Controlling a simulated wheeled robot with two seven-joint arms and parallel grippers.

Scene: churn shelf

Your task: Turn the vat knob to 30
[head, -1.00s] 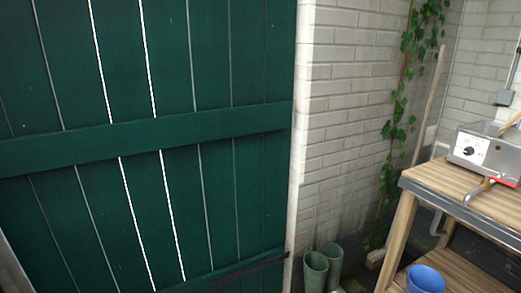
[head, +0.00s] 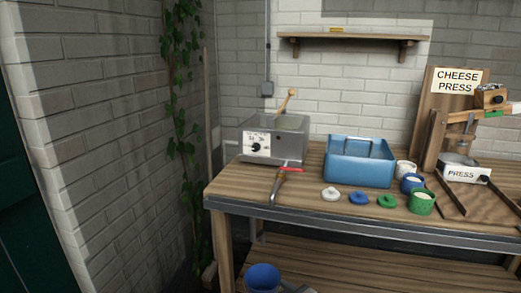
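The vat (head: 287,137) is a grey metal box at the left end of the wooden workbench. A white dial plate (head: 261,139) is on its front, with a black round knob (head: 256,147) low on it. The numbers on the plate are too small to read surely, and I cannot tell the knob's setting. A wooden handle (head: 287,101) sticks up out of the vat. Neither of my grippers shows in the head view.
The workbench (head: 235,188) also holds a blue tub (head: 359,174), small lids, several cups and a cheese press (head: 439,117) at the right. A blue bucket (head: 263,277) stands below. A wall shelf (head: 355,38) hangs above. Ivy (head: 181,90) climbs the wall at left.

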